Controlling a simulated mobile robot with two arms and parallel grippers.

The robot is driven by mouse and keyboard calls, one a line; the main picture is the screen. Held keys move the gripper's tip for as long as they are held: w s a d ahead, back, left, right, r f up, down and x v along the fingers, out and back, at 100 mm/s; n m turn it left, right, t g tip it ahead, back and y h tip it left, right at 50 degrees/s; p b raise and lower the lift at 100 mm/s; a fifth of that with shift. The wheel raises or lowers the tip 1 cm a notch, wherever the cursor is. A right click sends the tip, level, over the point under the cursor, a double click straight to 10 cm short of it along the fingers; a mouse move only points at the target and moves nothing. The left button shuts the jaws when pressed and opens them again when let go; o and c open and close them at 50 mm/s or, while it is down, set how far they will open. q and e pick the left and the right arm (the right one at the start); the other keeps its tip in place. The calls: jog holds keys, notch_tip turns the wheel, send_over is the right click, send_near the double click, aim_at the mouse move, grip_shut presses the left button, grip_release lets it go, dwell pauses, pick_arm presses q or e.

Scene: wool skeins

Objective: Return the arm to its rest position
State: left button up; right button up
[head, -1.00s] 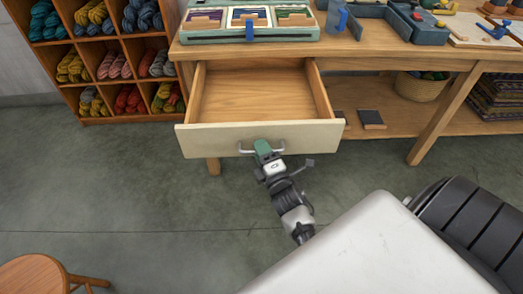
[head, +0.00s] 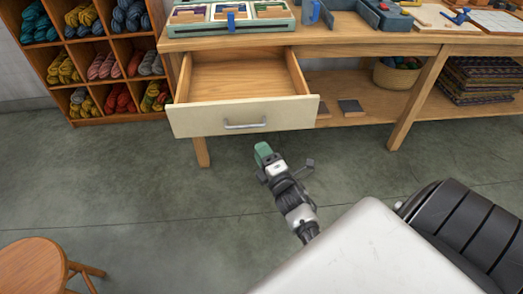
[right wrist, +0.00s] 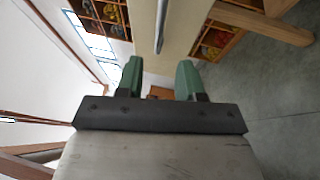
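My right gripper (head: 264,153) is in the head view, in front of the drawer (head: 243,117) and clear of its metal handle (head: 245,126). In the right wrist view the two green fingers of this gripper (right wrist: 160,80) stand well apart with nothing between them, and the drawer handle (right wrist: 161,25) lies beyond the fingertips. The drawer is pulled out from the wooden table and looks empty inside. My left gripper is not in view.
A shelf of wool skeins (head: 103,58) stands at the left. A round wooden stool (head: 35,266) is at the lower left. The table (head: 370,48) bears trays and tools, with a basket (head: 396,77) on its lower shelf. The floor between is clear.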

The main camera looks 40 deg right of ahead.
dwell(0.3)
jog(key=s+a+f+m+g, duration=0.3)
jog(key=s+f+m+g, duration=0.15)
jog(key=f, duration=0.35)
jog(key=s+a+f+m+g+y, duration=0.1)
jog(key=s+a+f+m+g, duration=0.3)
jog(key=f, duration=0.4)
jog(key=s+a+f+m+g, duration=0.1)
jog(key=s+f+m+g, duration=0.3)
jog(key=s+f, duration=0.3)
jog(key=s+a+f+m+g+y+p, duration=0.1)
jog(key=s+a+f+g, duration=0.15)
jog(key=s, duration=0.35)
jog(key=s+a+f+m+g+y, duration=0.1)
jog(key=s+a+f+m+g, duration=0.15)
jog(key=s, duration=0.25)
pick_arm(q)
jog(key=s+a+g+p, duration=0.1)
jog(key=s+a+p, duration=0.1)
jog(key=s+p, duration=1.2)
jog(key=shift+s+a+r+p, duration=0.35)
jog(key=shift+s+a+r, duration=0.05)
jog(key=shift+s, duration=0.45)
pick_arm(e)
jog(key=s+d+n+g, duration=0.1)
jog(key=s+d, duration=0.2)
jog(key=s, duration=1.2)
jog(key=shift+h, duration=0.3)
